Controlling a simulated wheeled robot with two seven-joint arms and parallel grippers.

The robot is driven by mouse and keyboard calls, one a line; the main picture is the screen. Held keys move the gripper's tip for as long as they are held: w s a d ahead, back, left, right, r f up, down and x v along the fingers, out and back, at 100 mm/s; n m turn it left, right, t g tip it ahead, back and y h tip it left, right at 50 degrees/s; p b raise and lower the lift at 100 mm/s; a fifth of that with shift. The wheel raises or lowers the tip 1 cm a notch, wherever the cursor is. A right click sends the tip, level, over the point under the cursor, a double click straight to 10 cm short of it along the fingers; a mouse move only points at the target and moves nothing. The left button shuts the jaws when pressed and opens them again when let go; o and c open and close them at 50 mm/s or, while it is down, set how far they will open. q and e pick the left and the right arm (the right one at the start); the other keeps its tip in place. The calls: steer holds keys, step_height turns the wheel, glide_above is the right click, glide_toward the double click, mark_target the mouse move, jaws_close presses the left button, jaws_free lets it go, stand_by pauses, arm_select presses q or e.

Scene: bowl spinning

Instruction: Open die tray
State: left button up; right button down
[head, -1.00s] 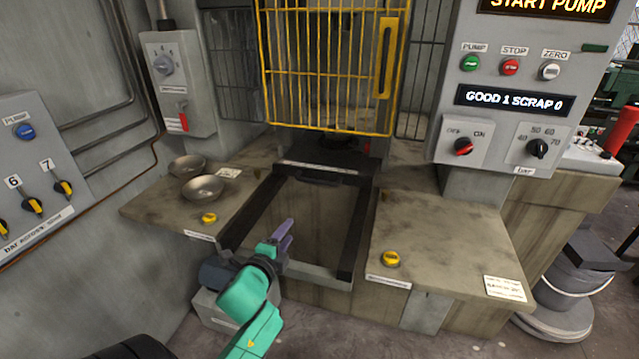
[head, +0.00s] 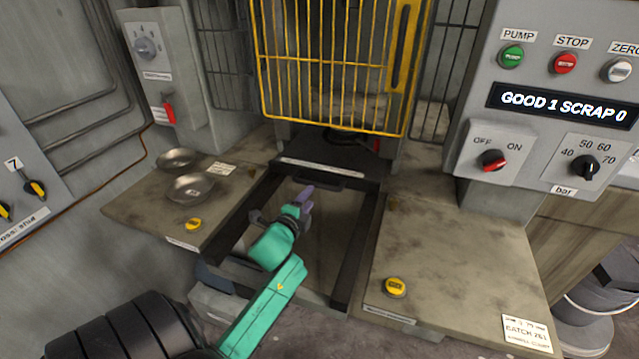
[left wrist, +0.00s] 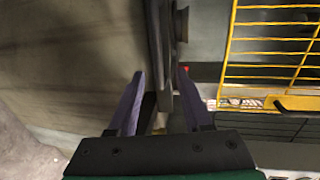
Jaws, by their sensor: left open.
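The die tray (head: 340,168) is a dark slab with a pale label strip on its front edge, set at the back between two black rails below the yellow guard. A dark handle (head: 322,181) sticks out from its front. My left gripper (head: 302,194) has purple fingers and is just in front of and slightly left of the handle. In the left wrist view the open fingers (left wrist: 160,72) straddle a dark bar, seemingly the handle; contact cannot be told. My right gripper is not in view.
The yellow barred guard (head: 333,70) hangs above the tray. Two metal bowls (head: 190,188) rest on the left table (head: 150,212). Yellow buttons (head: 395,287) are on both side tables. The control panel (head: 560,110) reads GOOD 1 SCRAP 0. The space between the rails is open.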

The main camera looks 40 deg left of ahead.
mark_target(318, 187)
arm_select(q)
steer(key=x, duration=0.9)
steer(key=shift+f, duration=0.3)
steer(key=shift+w+a, duration=0.1)
steer(key=shift+w, duration=0.15)
steer(key=shift+r, duration=0.1)
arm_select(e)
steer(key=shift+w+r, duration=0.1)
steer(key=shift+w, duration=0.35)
arm_select(q)
jaws_close()
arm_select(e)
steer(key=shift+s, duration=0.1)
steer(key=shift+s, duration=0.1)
